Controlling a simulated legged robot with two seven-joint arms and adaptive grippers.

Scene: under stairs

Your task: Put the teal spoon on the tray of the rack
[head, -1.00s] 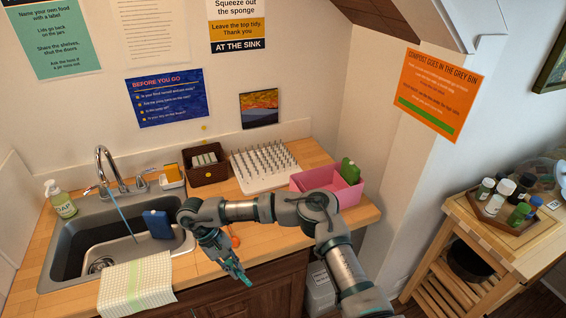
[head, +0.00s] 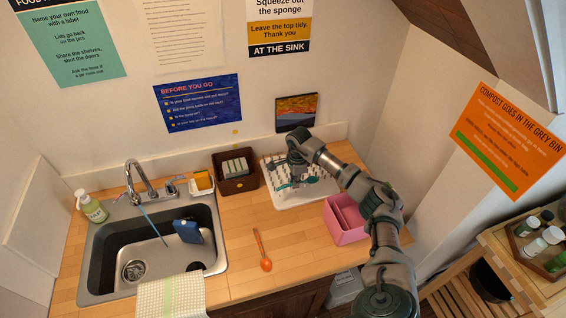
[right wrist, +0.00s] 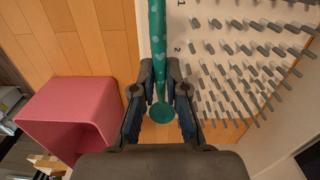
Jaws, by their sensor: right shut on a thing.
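The teal spoon, with pale hearts on its handle, shows in the right wrist view (right wrist: 158,40). My right gripper (right wrist: 162,100) is shut on it near its rounded end. In the wrist view the spoon runs along the rack's numbered margin (right wrist: 178,22). Whether it touches the rack, I cannot tell. My left gripper is not in view.
A pink bin (head: 346,235) stands right of the rack, partly behind my arm. A brown box (head: 238,184) stands to its left. An orange spoon (head: 262,250) lies on the wooden counter (head: 245,225). The sink (head: 110,290) holds a blue item (head: 187,231).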

